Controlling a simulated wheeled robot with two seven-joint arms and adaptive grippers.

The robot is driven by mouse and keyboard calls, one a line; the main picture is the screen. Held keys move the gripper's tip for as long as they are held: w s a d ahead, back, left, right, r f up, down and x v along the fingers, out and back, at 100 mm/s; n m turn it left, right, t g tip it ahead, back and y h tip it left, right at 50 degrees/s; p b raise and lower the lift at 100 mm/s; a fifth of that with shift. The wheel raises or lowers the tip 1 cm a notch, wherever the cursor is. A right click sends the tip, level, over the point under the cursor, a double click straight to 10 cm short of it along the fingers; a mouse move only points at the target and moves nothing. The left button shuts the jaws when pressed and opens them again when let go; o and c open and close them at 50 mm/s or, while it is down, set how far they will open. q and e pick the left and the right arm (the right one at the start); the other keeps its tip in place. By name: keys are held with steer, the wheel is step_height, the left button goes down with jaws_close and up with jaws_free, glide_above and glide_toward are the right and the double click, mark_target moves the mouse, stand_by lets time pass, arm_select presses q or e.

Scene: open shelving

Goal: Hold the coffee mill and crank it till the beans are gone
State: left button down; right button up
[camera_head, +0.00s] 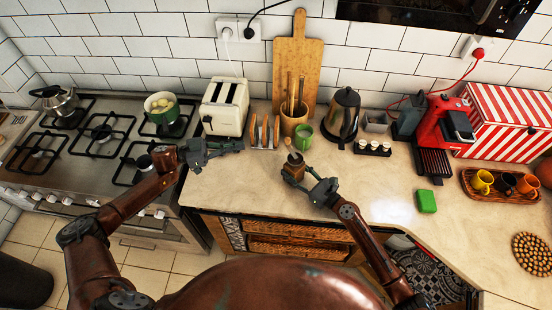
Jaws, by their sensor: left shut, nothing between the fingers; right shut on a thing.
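The coffee mill (292,171) is a small brown wooden box with a paler top, near the front edge of the counter in the middle of the view. A thin dark part, perhaps its crank, rises from the top at the upper left. My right gripper (304,181) is shut on the mill from its lower right side. The mill looks roughly upright. My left gripper (238,146) is shut and empty, to the left of the mill and apart from it, in front of the toaster. The beans inside the mill are too small to make out.
A toast rack (264,131), a green mug (303,137) and a utensil pot (294,119) stand just behind the mill. The toaster (225,106) and stove (90,150) are to the left. A green block (426,201) lies to the right, with bare counter between.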

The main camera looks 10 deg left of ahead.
mark_target(288, 139)
stand_by(0.3)
arm_select(q)
steer(key=c, duration=2.6)
jaws_free()
steer(key=shift+d, duration=0.1)
steer(key=o, duration=0.6)
steer(key=shift+n+t+y, duration=0.3)
steer(key=shift+y, duration=0.5)
steer(key=d+r, duration=0.2)
steer(key=w+d+r, duration=0.1)
steer(key=d+r, duration=0.2)
steer(key=shift+w+d, duration=0.2)
steer(key=shift+o, duration=0.8)
steer(key=d, duration=0.1)
steer(key=s+d+n+y, duration=0.1)
steer(key=r+t+y, duration=0.1)
steer(key=shift+s+d+n, duration=0.25)
steer(key=shift+d+n, duration=0.05)
steer(key=shift+d, duration=0.1)
steer(key=w+d+f, duration=0.1)
steer(key=d+f, duration=0.1)
steer(key=d, duration=0.1)
steer(key=w+d+f+y, duration=0.1)
steer(key=w+d+f, duration=0.1)
steer(key=d, duration=0.1)
steer(key=w+d+f+n+y, duration=0.1)
steer(key=d, duration=0.2)
steer(key=shift+w+f, duration=0.2)
steer(key=shift+f, duration=0.2)
steer(key=shift+c, duration=0.6)
